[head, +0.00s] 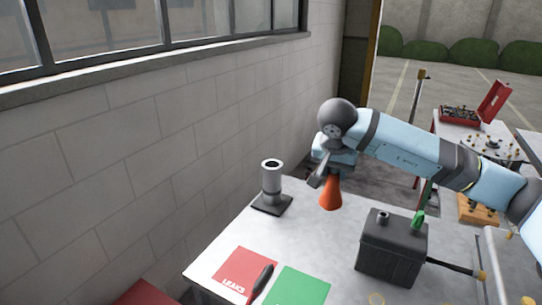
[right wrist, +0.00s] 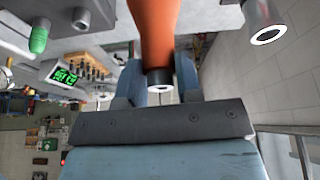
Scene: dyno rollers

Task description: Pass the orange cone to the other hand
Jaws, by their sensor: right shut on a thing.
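The orange cone (head: 331,194) hangs below my right gripper (head: 328,174) in the head view, its wide end down, apparently above the table. In the right wrist view the cone (right wrist: 155,28) runs up from between the two fingers of my right gripper (right wrist: 157,82). The gripper is shut on its narrow end. The cone's wide end is cut off by the top edge there. My left gripper is not in either view.
The grey table (head: 330,240) bears a grey cylinder on a dark base (head: 272,182), a black box (head: 392,248), a red mat (head: 240,268), a green mat (head: 300,288) and a dark handled object (head: 261,281). A brick wall (head: 120,160) borders the left.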

